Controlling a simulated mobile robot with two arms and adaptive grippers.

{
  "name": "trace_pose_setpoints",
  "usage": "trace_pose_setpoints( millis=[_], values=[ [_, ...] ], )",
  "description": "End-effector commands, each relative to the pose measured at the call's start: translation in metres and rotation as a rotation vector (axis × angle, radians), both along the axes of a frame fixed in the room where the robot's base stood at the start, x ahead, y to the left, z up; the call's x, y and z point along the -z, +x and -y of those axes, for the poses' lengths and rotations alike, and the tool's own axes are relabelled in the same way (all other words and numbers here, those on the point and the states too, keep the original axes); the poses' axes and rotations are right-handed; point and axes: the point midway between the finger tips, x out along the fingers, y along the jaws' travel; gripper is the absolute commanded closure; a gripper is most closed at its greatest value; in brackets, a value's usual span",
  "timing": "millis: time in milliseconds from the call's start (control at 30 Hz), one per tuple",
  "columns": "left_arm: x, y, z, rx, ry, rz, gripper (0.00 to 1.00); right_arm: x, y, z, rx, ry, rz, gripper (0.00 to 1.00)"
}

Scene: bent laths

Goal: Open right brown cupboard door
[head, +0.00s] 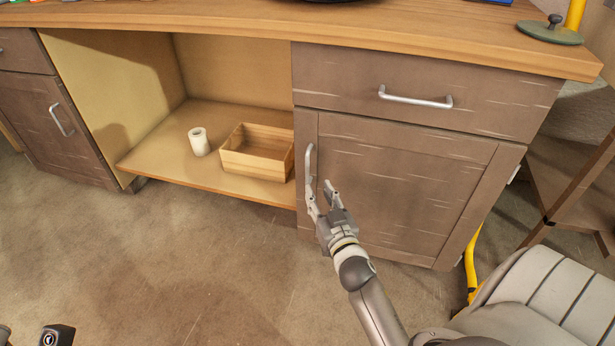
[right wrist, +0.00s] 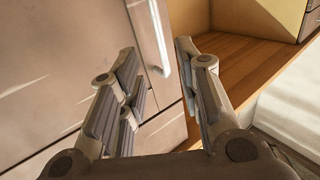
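The right brown cupboard door (head: 395,190) is shut, under a drawer front. Its upright silver handle (head: 309,170) is near the door's left edge and also shows in the right wrist view (right wrist: 159,38). My right gripper (head: 319,188) is open at the handle's lower part. In the right wrist view my right gripper (right wrist: 155,58) has its two fingers apart, with the handle seen beyond and between them. I cannot tell whether a finger touches it. Small dark parts at the head view's lower left corner may be my left gripper; its state is unclear.
The open shelf left of the door holds a wooden box (head: 257,152) and a white cup-like roll (head: 199,142). A drawer handle (head: 415,98) sticks out above the door. A grey padded seat (head: 545,290) stands at the lower right. Floor in front is mostly clear.

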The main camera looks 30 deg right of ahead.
Motion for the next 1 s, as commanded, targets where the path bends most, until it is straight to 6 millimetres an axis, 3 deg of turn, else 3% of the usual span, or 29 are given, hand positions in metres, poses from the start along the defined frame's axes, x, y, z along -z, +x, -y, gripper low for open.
trace_pose_setpoints(
  millis=[500, 700, 1000],
  values=[
    [0.023, 0.002, 0.001, -0.001, 0.002, 0.001, 0.6, 0.001, 0.083, 0.023, -0.001, -0.002, -0.001, 0.68],
    [0.024, 0.002, 0.001, 0.0, 0.004, 0.008, 0.6, 0.001, 0.095, 0.026, -0.001, 0.0, -0.002, 0.68],
    [0.023, 0.003, 0.001, 0.0, 0.005, 0.006, 0.6, 0.0, 0.096, 0.027, -0.001, 0.001, -0.003, 0.71]
  ],
)
